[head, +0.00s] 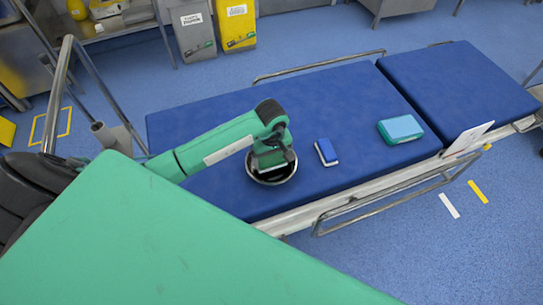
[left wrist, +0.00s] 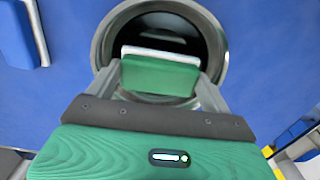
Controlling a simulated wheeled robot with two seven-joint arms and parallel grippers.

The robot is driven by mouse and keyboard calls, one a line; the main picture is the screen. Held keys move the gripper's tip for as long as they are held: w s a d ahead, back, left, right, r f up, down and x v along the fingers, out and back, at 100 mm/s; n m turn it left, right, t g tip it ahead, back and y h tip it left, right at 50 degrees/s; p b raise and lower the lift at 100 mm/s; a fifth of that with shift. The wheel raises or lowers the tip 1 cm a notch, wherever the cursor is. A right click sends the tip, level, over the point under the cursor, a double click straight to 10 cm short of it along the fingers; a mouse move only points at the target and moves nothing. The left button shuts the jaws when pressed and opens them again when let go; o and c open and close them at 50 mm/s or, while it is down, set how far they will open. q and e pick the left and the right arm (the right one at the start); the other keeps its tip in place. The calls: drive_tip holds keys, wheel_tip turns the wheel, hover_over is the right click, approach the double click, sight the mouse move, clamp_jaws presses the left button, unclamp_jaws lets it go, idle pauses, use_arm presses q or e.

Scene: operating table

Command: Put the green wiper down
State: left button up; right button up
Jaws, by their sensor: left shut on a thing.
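The green wiper (left wrist: 158,76) has a green body and a white edge. My left gripper (left wrist: 160,84) is shut on it, with one finger at each side. The wiper is over the mouth of a round metal bowl (left wrist: 218,55), inside the rim's outline; whether it touches the bowl I cannot tell. In the head view, my left gripper (head: 271,160) points down over the bowl (head: 271,184), and the wiper there is mostly hidden. The bowl stands on the blue operating table (head: 330,95). My right gripper is not in view.
A teal-topped green case (head: 401,129) lies farther right. Metal side rails (head: 385,196) run along the table's edge. The table's middle behind the bowl is clear.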

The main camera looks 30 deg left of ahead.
sight(272, 160)
use_arm(q)
drive_tip(key=o, duration=0.9)
drive_tip(key=shift+r, duration=0.4)
wheel_tip(272, 160, up, 6)
drive_tip(key=p, duration=0.4)
drive_tip(key=shift+r, duration=0.15)
